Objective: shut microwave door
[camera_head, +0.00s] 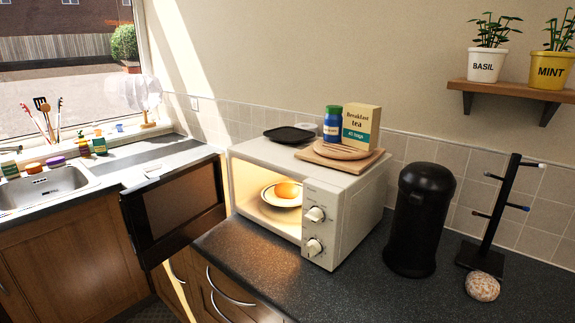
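The white microwave (344,212) stands on the dark counter in the middle of the view. Its door (181,205), dark with a brown window, is hinged at the microwave's left side and hangs wide open, out to the left past the counter's front edge. The lit cavity holds a plate (270,197) with a round orange-brown item (286,189) on it. Two white knobs (315,214) are on the front panel at the right. Neither of my grippers shows in the head view.
A black canister (419,220) and a mug tree (492,222) stand to the right. A sink (45,188) is at left.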

